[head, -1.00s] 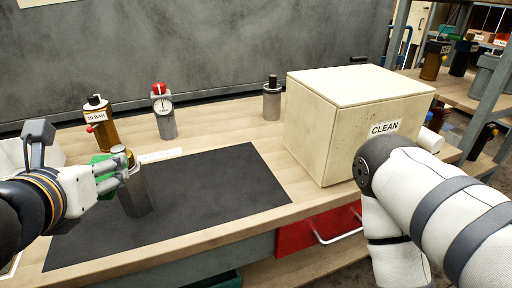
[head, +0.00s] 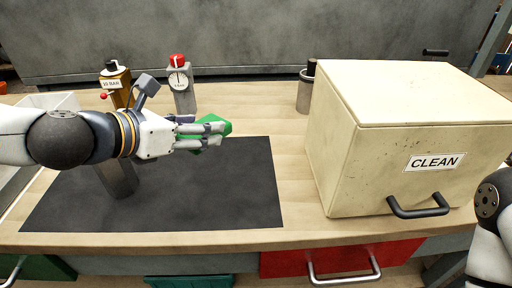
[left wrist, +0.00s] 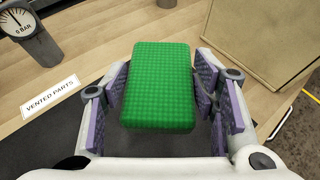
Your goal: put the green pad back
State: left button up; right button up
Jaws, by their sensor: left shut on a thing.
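The green pad (head: 213,133) is held in my left gripper (head: 212,136), above the dark mat (head: 215,195). In the left wrist view the pad (left wrist: 160,85) is a ribbed green block between the purple-lined fingers of the same gripper (left wrist: 165,95). In the head view the fingers cover part of the pad. A grey canister (head: 118,180) stands on the mat behind my left arm, its top hidden by the arm. My right gripper is out of view; only a part of my right arm shows at the right edge.
A cream box labelled CLEAN (head: 350,165), with a black handle, stands right of the mat. Behind are a brown canister (head: 122,82), a gauge canister (head: 181,90) and a grey one (head: 305,92). A VENTED PARTS label (left wrist: 50,92) lies on the bench. A red drawer (head: 290,263) is below.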

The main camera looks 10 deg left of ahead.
pick_arm(q)
jog(key=shift+w+f+m+h+b, duration=0.15)
jog(key=shift+w+f+b, duration=0.25)
jog(key=shift+f, duration=0.2)
jog(key=shift+w+f+m+h+b, duration=0.15)
jog(key=shift+w+f+b, duration=0.25)
jog(key=shift+f, duration=0.2)
jog(key=b, duration=0.4)
send_over(238, 153)
jog(key=f, duration=0.4)
jog(key=s+f, duration=0.1)
jog(key=f, duration=0.2)
jog(key=shift+a+f, duration=0.1)
jog(key=shift+w+f+b, duration=0.25)
jog(key=shift+f+b, duration=0.1)
jog(key=shift+f, duration=0.55)
jog(key=shift+w+f+b, duration=0.25)
jog(key=shift+f+b, duration=0.05)
jog(key=shift+f, duration=0.55)
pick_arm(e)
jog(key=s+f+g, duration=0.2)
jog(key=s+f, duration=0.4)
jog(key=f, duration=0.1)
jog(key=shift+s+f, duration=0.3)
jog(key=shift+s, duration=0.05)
